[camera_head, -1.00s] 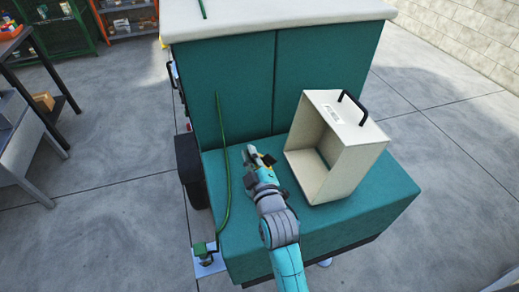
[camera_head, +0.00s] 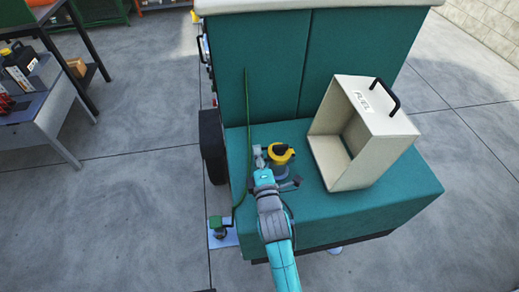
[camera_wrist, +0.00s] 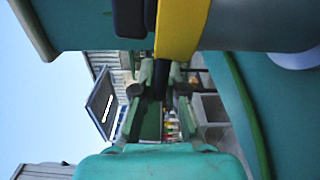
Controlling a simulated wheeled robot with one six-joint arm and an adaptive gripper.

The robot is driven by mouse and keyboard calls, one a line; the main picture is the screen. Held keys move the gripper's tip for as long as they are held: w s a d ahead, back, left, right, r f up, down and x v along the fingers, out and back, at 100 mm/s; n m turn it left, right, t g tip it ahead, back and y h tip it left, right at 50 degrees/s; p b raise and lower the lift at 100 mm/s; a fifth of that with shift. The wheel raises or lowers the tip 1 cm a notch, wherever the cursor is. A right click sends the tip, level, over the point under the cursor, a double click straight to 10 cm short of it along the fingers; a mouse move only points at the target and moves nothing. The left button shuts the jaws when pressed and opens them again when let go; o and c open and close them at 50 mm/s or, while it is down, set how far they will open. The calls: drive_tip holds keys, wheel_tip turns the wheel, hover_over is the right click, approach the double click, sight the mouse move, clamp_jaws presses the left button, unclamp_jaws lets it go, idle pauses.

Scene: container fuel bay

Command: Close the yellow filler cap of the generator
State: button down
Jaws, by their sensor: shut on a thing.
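The yellow filler cap (camera_head: 281,153) sits on the low teal deck of the generator (camera_head: 385,205), left of the open cream box. It has a dark centre and a grey part below it. I cannot tell whether it is fully seated. My gripper (camera_head: 262,160) is at the cap's left side. In the wrist view the yellow cap (camera_wrist: 181,30) is close at the top, with black parts beside it. There my gripper (camera_wrist: 163,72) is closed on a narrow dark piece just below the yellow, apparently part of the cap. The contact is partly hidden.
An open cream box (camera_head: 375,130) marked FUEL, with a black handle, stands close on the right. A green line (camera_head: 246,140) runs upright at the left, near the teal cabinet wall (camera_head: 360,50). A grey bench (camera_head: 45,110) stands farther left. The deck's front right is clear.

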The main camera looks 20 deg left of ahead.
drive_tip(key=shift+f, duration=0.6)
drive_tip(key=c, duration=1.2)
unclamp_jaws()
drive_tip(key=shift+c, duration=0.2)
drive_tip(key=v, duration=1.2)
drive_tip(key=shift+f, duration=0.1)
